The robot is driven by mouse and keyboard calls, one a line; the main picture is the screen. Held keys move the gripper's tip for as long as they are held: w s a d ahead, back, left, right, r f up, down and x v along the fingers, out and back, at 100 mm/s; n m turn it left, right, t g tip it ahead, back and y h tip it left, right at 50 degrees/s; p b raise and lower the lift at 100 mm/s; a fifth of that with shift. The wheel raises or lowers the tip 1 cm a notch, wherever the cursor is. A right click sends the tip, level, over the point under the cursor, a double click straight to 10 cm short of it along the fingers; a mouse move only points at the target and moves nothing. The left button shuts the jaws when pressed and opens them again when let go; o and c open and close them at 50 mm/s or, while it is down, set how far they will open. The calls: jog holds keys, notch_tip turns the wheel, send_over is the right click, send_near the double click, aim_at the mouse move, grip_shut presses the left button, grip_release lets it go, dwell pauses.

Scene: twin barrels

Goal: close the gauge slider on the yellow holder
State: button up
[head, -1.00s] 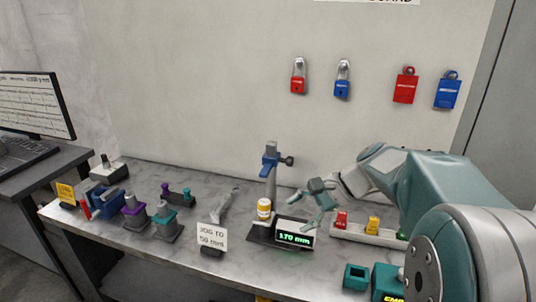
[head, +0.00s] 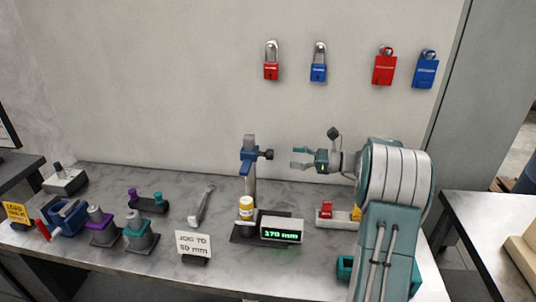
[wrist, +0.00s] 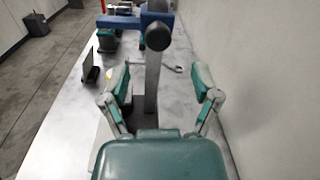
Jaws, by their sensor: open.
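The gauge slider (head: 249,156) is a blue block with a dark knob on its right, high on an upright metal post (head: 250,183). A yellow holder (head: 246,208) with a white top stands below it on the dark base, well apart from the slider. The display (head: 281,230) reads 170 mm. My gripper (head: 296,158) is open and empty, just right of the knob at about its height. In the wrist view, the post (wrist: 152,90) shows between my open fingers (wrist: 158,76); the slider (wrist: 155,18) and knob (wrist: 159,36) lie ahead. Contact cannot be told.
A sign (head: 194,244) reading "JOG TO 50 mm" stands left of the base. A wrench (head: 201,204) and several clamps lie farther left. A tray (head: 325,222) with coloured blocks sits under my arm. Padlocks hang on the wall behind.

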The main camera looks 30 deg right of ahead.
aim_at(269, 155)
jog(key=x, duration=0.8)
jog(key=shift+s, duration=0.1)
jog(key=c, duration=1.1)
